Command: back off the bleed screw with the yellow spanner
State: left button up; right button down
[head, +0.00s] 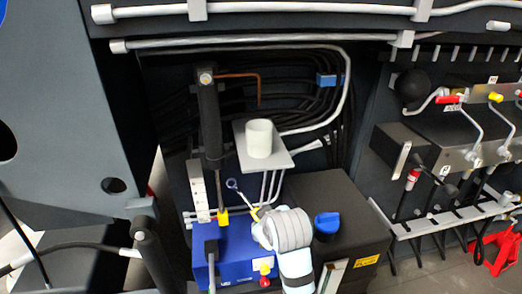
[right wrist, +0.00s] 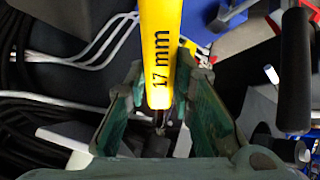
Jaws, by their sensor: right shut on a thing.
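The yellow spanner (right wrist: 159,50), marked 17 mm, is between the fingers of my right gripper (right wrist: 160,85), which is shut on its handle. In the head view the spanner (head: 232,184) points up and left, its blue-grey ring end in open space right of a black upright cylinder (head: 208,125). My right wrist hides most of the right gripper (head: 262,226) there. I cannot pick out the bleed screw with certainty; a small round fitting (head: 206,78) sits atop the cylinder, beside a copper pipe. My left gripper is not in view.
A white cup (head: 259,139) stands on a pale plate (head: 247,163) behind the spanner. A blue box (head: 235,238) lies below, and a dark box with a blue cap (head: 327,222) is to the right. Black hoses and grey pipes run behind.

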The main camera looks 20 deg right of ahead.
jog(key=w+d+r+n+t+b, duration=0.1)
jog(key=r+n+t+b, duration=0.1)
jog(key=r+t, duration=0.4)
jog(key=w+d+r+n+t+y+b, duration=0.1)
jog(key=r+n+t, duration=0.4)
jog(key=r, duration=1)
jog(key=shift+w+r+t+b, duration=0.35)
jog(key=shift+w+t+b, duration=0.15)
jog(key=shift+w+b, duration=0.25)
jog(key=shift+d, duration=0.1)
jog(key=w, duration=0.2)
jog(key=w+d+p, duration=0.1)
jog(key=w, duration=0.1)
jog(key=shift+w+d+f, duration=0.15)
jog(key=shift+w+f, duration=0.05)
jog(key=shift+w, duration=0.1)
